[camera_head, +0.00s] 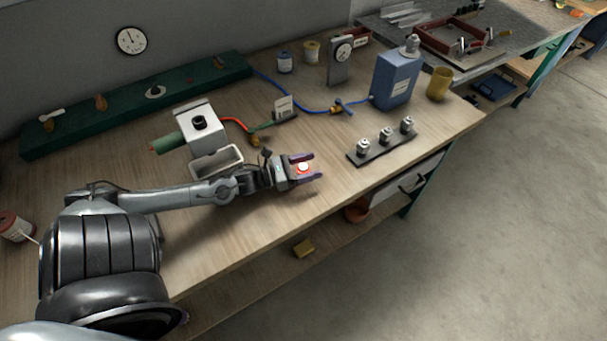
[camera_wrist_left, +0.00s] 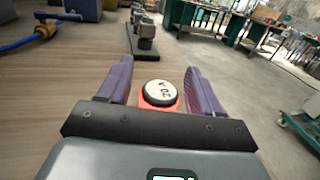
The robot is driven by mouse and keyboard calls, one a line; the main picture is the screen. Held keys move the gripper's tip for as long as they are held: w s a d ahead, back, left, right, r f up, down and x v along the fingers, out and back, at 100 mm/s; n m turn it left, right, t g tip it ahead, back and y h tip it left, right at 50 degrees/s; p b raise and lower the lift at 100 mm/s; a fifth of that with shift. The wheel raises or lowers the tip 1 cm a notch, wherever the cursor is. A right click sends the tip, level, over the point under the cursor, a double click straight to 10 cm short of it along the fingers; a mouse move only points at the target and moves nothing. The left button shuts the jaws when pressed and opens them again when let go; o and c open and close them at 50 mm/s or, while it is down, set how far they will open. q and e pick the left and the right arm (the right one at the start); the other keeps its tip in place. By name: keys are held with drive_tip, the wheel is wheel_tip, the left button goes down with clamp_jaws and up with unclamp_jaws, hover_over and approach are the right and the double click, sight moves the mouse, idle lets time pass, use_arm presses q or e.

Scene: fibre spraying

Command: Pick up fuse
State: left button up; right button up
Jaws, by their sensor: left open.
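The fuse (camera_head: 303,168) is a small red-orange piece with a white round top. In the left wrist view the left gripper (camera_wrist_left: 160,85) shows a gap between each finger and the fuse. The lower part of the fuse is partly hidden by the gripper's dark front plate. My right gripper is not in view.
A dark strip with metal fittings (camera_head: 382,142) lies right of the gripper. An open grey tray (camera_head: 216,161) and a white box unit (camera_head: 198,125) stand behind the arm. A blue canister (camera_head: 396,78) is farther back. The bench's front edge is close; bare wood lies around the fuse.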

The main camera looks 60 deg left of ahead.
use_arm(q)
drive_tip(key=shift+w, duration=0.15)
drive_tip(key=c, duration=1.2)
drive_tip(key=shift+o, duration=0.2)
drive_tip(key=shift+r, duration=0.15)
